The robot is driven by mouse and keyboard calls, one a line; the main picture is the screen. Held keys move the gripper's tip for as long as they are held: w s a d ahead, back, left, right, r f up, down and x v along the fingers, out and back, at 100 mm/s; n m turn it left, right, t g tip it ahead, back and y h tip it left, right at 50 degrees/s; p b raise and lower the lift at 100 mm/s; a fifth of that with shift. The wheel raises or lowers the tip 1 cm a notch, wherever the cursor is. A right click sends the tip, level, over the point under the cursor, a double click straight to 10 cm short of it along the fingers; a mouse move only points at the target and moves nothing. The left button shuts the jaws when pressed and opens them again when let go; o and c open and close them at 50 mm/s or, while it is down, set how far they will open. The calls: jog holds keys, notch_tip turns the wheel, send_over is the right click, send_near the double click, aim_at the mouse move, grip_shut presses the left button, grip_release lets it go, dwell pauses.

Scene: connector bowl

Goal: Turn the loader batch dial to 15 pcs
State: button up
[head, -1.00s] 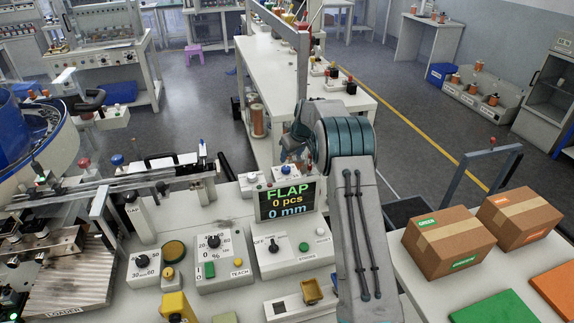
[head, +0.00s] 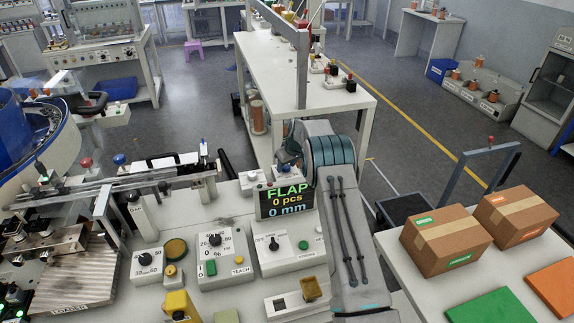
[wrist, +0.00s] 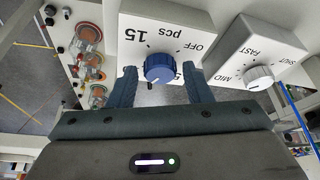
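The batch dial is a blue knob (wrist: 159,67) on a white box in the wrist view, labelled "pcs", "15" and "OFF", which appear upside down; another label is partly covered. Its pointer setting is hard to tell. My gripper (wrist: 161,80) is open, with one dark finger on each side of the knob; I cannot tell whether they touch it.
A white FAST/MID/SHUT knob (wrist: 259,77) stands close beside the dial. A panel with a black OFF knob (head: 303,245) and a TEACH panel (head: 215,240) lie in front of the display. Cardboard boxes (head: 446,239) stand on the right table.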

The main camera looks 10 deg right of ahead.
jog(key=c, duration=0.7)
jog(key=shift+o, duration=0.2)
jog(key=shift+f+m+b, duration=0.1)
jog(key=shift+m+b, duration=0.2)
jog(key=shift+b, duration=0.05)
